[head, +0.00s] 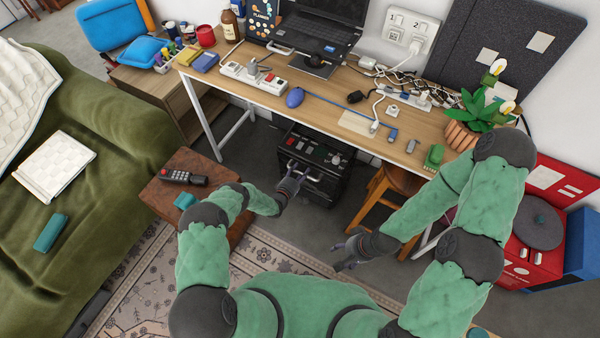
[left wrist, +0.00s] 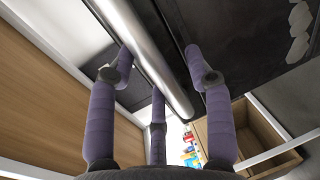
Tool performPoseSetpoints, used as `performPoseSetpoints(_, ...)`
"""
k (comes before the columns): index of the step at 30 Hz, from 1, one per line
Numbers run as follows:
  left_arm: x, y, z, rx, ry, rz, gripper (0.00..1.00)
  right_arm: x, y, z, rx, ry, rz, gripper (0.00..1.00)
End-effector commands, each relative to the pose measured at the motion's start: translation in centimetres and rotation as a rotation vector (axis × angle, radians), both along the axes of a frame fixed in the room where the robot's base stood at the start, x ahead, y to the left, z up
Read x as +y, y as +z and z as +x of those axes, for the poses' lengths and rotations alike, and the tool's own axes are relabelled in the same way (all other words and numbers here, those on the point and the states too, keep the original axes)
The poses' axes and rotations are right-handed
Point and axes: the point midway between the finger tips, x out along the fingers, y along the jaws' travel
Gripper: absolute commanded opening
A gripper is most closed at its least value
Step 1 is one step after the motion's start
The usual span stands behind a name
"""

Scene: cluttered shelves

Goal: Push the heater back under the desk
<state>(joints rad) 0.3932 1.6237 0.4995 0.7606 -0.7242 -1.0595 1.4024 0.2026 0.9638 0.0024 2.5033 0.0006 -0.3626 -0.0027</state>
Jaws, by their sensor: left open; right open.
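The heater (head: 318,150) is a black box with knobs and a red switch on top. It stands on the floor at the front of the desk (head: 345,108), its rear part beneath the desk top. A metal bar handle (head: 312,178) runs along its near side. My left gripper (head: 291,180) is at the left part of this handle. In the left wrist view, the open purple fingers (left wrist: 158,65) lie on both sides of the metal bar (left wrist: 150,55); I cannot tell whether they touch it. My right gripper (head: 346,253) is open and empty, low in front of the wooden stool.
The wooden stool (head: 388,190) stands right of the heater. A brown side table (head: 158,197) with a remote stands left of my left arm. A red record player (head: 535,250) is at the right. The desk top holds a laptop, power strips and cables.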

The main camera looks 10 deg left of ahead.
Motion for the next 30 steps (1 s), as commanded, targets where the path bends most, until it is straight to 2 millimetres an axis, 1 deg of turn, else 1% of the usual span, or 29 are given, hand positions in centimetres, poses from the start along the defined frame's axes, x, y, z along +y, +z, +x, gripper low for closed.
performPoseSetpoints(4,0.2,0.1,-0.4,0.0,0.001,-0.001,0.51,0.0,0.0,0.0,0.0,0.0,0.0,0.63)
performPoseSetpoints(8,0.8,0.3,-1.6,0.002,0.002,-0.001,0.51,0.0,0.0,0.0,0.0,0.0,0.0,0.63)
performPoseSetpoints(11,1.3,0.7,-3.2,0.003,0.003,-0.002,0.51,0.0,0.0,0.0,0.0,0.0,0.0,0.63)
performPoseSetpoints(18,2.9,1.7,-7.6,0.002,0.002,-0.001,0.51,0.0,0.0,0.0,0.0,0.0,0.0,0.63)
performPoseSetpoints(21,3.4,2.0,-9.1,0.001,0.002,-0.001,0.51,0.0,0.0,0.0,0.0,0.0,0.0,0.63)
performPoseSetpoints(27,3.9,2.3,-10.8,0.001,0.001,0.0,0.51,0.0,0.0,0.0,0.0,0.0,0.0,0.63)
performPoseSetpoints(30,4.0,2.4,-11.1,0.0,-0.001,-0.001,0.51,0.0,0.0,0.0,0.0,0.0,0.0,0.63)
